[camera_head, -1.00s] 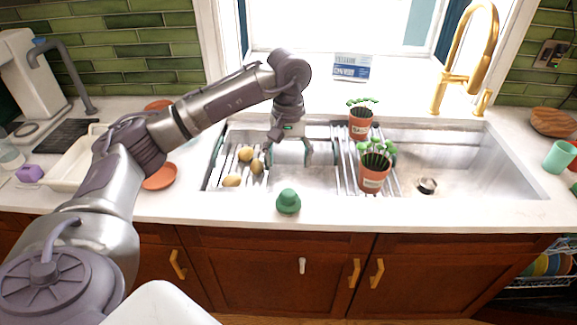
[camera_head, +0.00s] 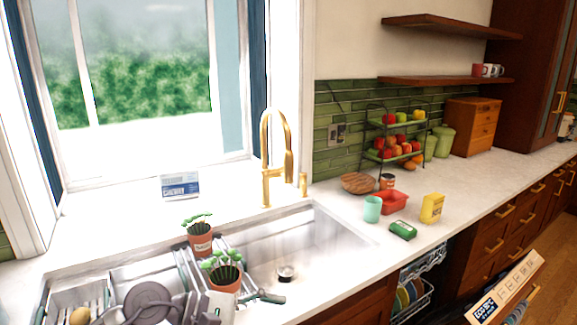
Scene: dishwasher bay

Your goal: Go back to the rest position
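Part of my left arm (camera_head: 150,302) shows at the bottom left of the head view, low over the front of the sink. My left gripper (camera_head: 242,307) is at the bottom edge, just in front of the nearer potted plant. Its dark fingers with teal pads look spread apart, with nothing seen between them. The lower part is cut off by the frame. My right gripper is out of the frame.
Two potted plants, one farther back (camera_head: 200,241) and one nearer (camera_head: 222,274), stand on the sink's rack. A gold faucet (camera_head: 268,160) rises behind. The counter holds a teal cup (camera_head: 372,209), red container (camera_head: 394,202) and yellow box (camera_head: 432,208). A dishwasher door (camera_head: 505,290) hangs open at lower right.

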